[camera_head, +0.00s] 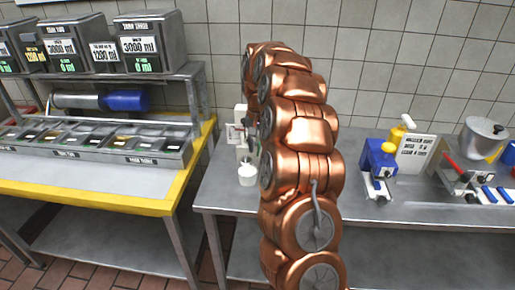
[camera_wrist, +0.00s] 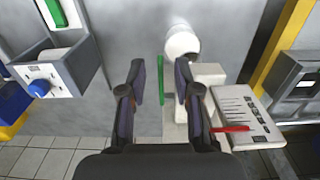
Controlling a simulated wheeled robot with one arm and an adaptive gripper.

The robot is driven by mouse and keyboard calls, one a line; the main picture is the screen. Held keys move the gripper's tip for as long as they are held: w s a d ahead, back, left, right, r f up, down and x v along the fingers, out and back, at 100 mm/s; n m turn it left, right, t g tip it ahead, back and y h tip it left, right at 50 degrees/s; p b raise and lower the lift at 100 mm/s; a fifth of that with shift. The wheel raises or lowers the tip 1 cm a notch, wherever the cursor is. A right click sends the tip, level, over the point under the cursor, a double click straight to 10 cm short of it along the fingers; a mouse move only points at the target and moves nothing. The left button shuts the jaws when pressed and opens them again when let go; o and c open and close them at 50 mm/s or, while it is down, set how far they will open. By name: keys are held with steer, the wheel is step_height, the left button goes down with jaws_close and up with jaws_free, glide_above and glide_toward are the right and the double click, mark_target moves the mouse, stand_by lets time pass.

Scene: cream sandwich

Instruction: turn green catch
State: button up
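A thin green strip (camera_wrist: 161,82), which looks like the green catch, shows upright in the wrist view between the two dark fingers of my gripper (camera_wrist: 160,70). The fingers are open, with a gap on each side of the strip. I cannot tell how far below or between the fingertips it lies. It is close to a white machine (camera_wrist: 208,75) with a red lever. In the head view the white machine (camera_head: 241,131) is partly hidden behind my copper arm. The gripper and the green strip are hidden there.
A white cup (camera_wrist: 182,42) stands by the machine. A device with a blue knob (camera_wrist: 39,88) is at the wrist view's left. In the head view, blue-and-yellow equipment (camera_head: 378,162) and a pot (camera_head: 482,137) are right; a yellow-edged table (camera_head: 100,194) is left.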

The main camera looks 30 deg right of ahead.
steer(key=shift+f+p, duration=0.35)
steer(key=shift+f, duration=0.9)
steer(key=shift+c, duration=0.4)
jaws_close()
